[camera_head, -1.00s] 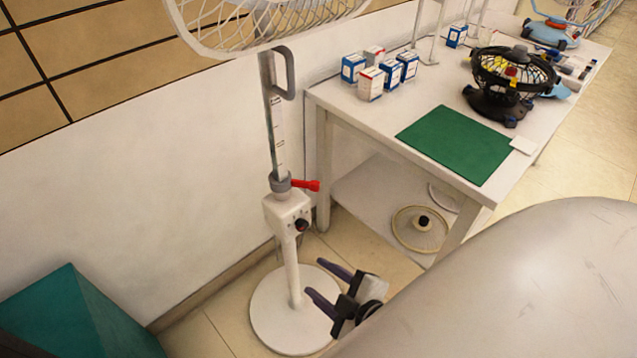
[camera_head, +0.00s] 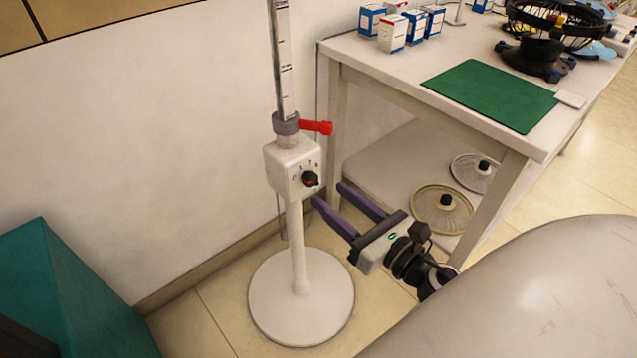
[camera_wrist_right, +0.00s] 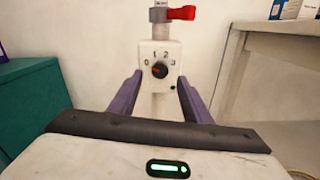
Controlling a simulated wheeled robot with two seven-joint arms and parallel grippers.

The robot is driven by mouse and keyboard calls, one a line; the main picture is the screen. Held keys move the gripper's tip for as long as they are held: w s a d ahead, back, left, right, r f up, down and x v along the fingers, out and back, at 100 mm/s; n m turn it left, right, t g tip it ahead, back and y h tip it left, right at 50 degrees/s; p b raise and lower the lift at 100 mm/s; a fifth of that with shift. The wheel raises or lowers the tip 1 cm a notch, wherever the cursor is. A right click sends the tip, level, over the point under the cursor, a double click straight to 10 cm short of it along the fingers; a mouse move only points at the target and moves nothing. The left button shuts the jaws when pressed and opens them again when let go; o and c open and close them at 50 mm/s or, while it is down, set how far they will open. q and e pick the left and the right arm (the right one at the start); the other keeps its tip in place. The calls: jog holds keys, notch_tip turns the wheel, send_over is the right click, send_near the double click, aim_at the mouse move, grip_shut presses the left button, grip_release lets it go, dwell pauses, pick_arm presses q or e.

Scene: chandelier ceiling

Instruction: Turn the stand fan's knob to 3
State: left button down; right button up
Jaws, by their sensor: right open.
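The white stand fan (camera_head: 301,230) stands on a round base by the wall. Its control box (camera_head: 291,168) carries a dark knob (camera_head: 309,179) on its front, below a red clamp lever (camera_head: 316,127). In the right wrist view the knob (camera_wrist_right: 159,71) sits under the printed marks 0, 1, 2 and 3, and its red mark points up and left of centre, though the exact setting is hard to read. My right gripper (camera_head: 328,194) is open, its purple fingers just short of the box and apart from the knob. The knob shows between the fingers in the wrist view. My left gripper is not in view.
A white table (camera_head: 400,72) with a green mat (camera_head: 490,94) and several small boxes stands to the right. Fan guards (camera_head: 442,208) lie on its lower shelf. A teal box (camera_head: 75,290) is at the lower left.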

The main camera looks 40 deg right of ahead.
aim_at(312, 181)
jog(key=w, duration=0.5)
jog(key=shift+w+a+p, duration=0.2)
jog(key=shift+w+p, duration=0.05)
jog(key=shift+p, duration=0.15)
jog(key=c, duration=1)
jog(key=shift+c, duration=0.2)
